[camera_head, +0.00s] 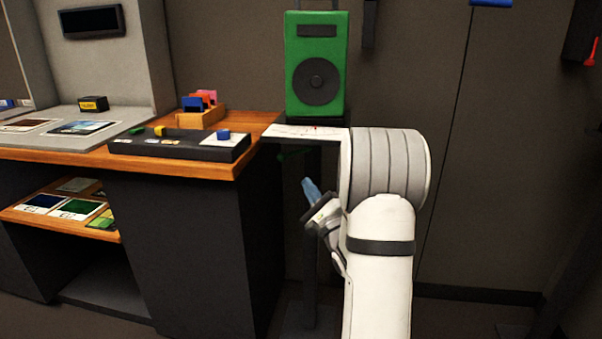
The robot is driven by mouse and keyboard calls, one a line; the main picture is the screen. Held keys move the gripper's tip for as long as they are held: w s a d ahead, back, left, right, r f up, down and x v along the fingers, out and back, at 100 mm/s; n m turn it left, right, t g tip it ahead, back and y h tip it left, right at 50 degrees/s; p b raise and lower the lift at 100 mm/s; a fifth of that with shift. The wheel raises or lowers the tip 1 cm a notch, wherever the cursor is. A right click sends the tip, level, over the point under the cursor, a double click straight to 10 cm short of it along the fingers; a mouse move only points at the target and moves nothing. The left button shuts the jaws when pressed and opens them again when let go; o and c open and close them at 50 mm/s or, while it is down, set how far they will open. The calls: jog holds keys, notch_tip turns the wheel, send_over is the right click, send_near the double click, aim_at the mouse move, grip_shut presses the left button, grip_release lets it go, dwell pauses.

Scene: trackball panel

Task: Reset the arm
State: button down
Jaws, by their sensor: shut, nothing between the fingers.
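My arm, white with a grey ribbed joint, rises at the right of centre and is folded in front of the wall. My gripper (312,190) hangs low on the left side of the arm, to the right of the desk's dark side and apart from it. Its small blue fingertips point up and to the left. The fingers are shut with nothing held.
A wooden desk (258,127) on the left bears a black control panel (128,146) with coloured knobs and a small card rack (201,117). A green speaker (316,62) stands behind my arm. The floor and wall to the right are mostly clear.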

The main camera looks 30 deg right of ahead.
jog(key=v, duration=0.6)
jog(key=shift+p, duration=0.4)
